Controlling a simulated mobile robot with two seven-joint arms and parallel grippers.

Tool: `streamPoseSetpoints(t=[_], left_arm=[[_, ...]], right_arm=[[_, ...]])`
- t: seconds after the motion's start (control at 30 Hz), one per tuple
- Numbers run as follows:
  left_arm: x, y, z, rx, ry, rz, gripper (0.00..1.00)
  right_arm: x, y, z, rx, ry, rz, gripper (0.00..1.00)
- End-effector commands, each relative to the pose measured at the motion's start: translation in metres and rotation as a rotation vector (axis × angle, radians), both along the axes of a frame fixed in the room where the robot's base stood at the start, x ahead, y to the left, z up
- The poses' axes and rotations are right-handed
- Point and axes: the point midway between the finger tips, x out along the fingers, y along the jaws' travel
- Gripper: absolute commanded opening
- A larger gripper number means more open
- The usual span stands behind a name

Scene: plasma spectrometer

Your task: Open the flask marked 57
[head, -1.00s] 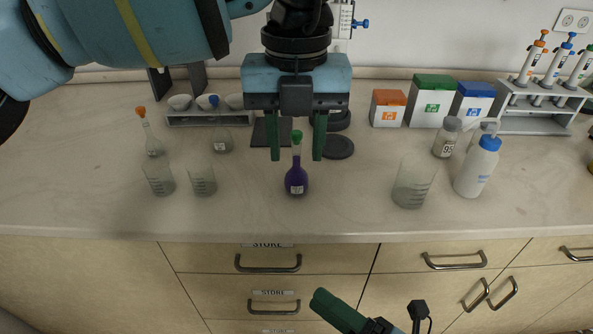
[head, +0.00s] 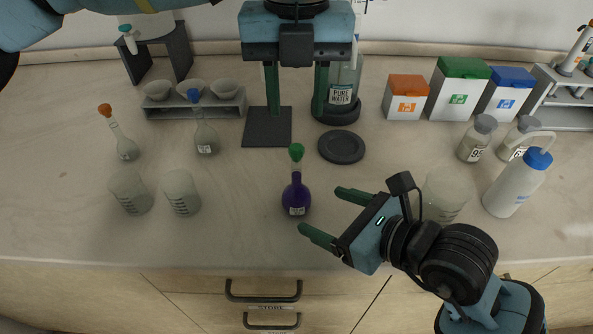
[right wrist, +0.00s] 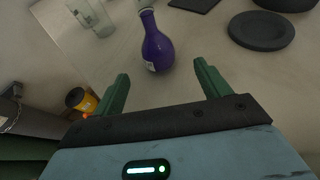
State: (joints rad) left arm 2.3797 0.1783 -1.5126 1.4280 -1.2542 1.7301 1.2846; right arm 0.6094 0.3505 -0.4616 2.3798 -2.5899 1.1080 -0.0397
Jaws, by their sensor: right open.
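A flask of purple liquid (head: 296,196) with a green stopper (head: 296,152) stands upright on the bench near its front edge. Its white label is too small to read surely. It also shows in the right wrist view (right wrist: 157,48). My left gripper (head: 296,110) is open and empty, fingers down, above and behind the stopper. My right gripper (head: 322,211) is open and empty just to the right of the flask, fingers pointing left towards it. In the right wrist view the flask stands ahead of my right fingertips (right wrist: 161,78), between their lines and apart from them.
Two beakers (head: 130,193) (head: 181,193) and flasks with orange (head: 126,148) and blue (head: 205,138) stoppers stand left. A black disc (head: 341,147) lies behind the purple flask. Another beaker (head: 445,195), jars (head: 475,140) and a wash bottle (head: 516,187) stand right.

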Motion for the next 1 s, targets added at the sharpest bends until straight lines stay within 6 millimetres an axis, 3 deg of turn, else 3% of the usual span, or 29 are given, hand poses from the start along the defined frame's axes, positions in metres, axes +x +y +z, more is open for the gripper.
streamPoseSetpoints(t=[0.23,0.7,1.0], left_arm=[[0.0,0.0,0.0,0.0,0.001,0.0,0.38],[0.0,0.0,0.0,0.0,0.001,0.0,0.38],[0.0,0.0,0.0,0.0,0.0,0.0,0.38]], right_arm=[[0.007,0.007,-0.004,0.003,0.001,-0.001,0.76],[0.044,0.048,-0.026,0.003,0.0,-0.001,0.76],[0.049,0.053,-0.03,0.002,-0.001,-0.001,0.76]])
